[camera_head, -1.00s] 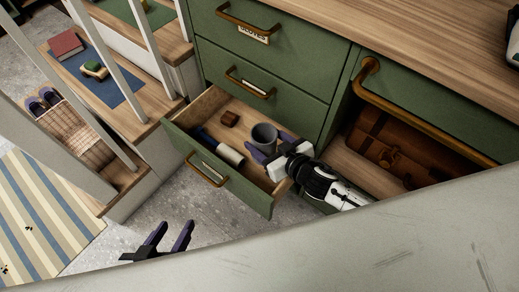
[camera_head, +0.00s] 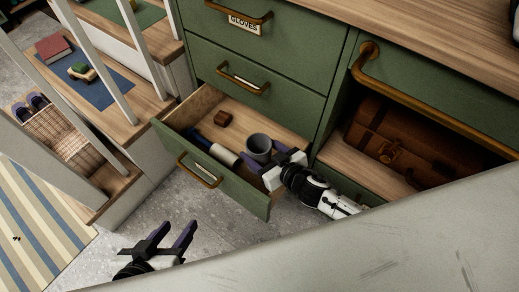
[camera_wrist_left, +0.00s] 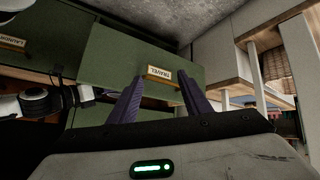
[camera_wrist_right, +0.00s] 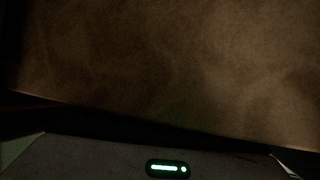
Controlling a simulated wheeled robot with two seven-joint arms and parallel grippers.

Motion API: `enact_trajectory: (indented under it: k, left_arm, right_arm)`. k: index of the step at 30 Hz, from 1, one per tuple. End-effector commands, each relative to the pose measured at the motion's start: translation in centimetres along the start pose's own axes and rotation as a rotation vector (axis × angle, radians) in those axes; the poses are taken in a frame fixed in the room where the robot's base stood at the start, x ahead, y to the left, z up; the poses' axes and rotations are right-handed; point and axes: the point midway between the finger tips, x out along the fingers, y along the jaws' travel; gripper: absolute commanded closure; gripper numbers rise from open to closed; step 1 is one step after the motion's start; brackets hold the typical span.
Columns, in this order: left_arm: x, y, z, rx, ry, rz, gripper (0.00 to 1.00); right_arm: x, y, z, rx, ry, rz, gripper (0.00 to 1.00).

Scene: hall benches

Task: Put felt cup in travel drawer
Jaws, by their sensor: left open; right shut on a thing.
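The grey cup (camera_head: 258,147) is inside the open green drawer (camera_head: 236,192), toward its right end. Whether its base touches the drawer floor cannot be told. My right gripper (camera_head: 272,158) reaches in over the drawer's right side and is shut on the cup. In the right wrist view, a dim brownish surface fills most of the picture. My left gripper (camera_head: 176,233) is open and empty, in front of and below the drawer. The left wrist view shows the drawer front with its "TRAVEL" label (camera_wrist_left: 159,73) beyond the fingers.
The drawer also holds a small brown block (camera_head: 222,118) and a dark-and-white roll (camera_head: 222,153). A brown suitcase (camera_head: 390,140) lies in the open compartment at right. Shelves with a red book (camera_head: 50,47) and a basket (camera_head: 72,145) stand at left, behind white posts.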

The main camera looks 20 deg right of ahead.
Motion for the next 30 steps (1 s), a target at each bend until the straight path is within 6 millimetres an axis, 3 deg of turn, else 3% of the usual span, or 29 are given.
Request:
enact_trajectory:
  k: [7,8,11,20,25,30]
  left_arm:
    - [0.4,0.1,0.0,0.004,-0.014,0.009,0.56]
    - [0.4,0.1,0.0,0.005,-0.014,0.009,0.56]
    - [0.4,0.1,0.0,0.005,-0.013,0.009,0.56]
    - [0.4,0.2,-0.1,0.006,-0.009,0.009,0.56]
    - [-0.8,-0.1,-0.1,-0.004,0.01,-0.009,0.56]
    - [-1.8,-0.5,-0.4,-0.018,0.047,-0.031,0.56]
  right_arm:
    - [0.2,-0.1,0.8,0.005,-0.005,0.0,0.6]
    - [0.2,-0.1,0.8,0.005,-0.006,-0.001,0.36]
    - [0.2,-0.2,1.0,0.007,-0.009,-0.002,0.19]
    - [0.1,-0.4,1.2,0.01,-0.012,-0.005,0.19]
    - [-0.6,-0.3,-0.3,0.008,-0.012,-0.005,0.19]
    - [-4.3,-0.3,-0.3,0.008,-0.012,-0.003,0.19]
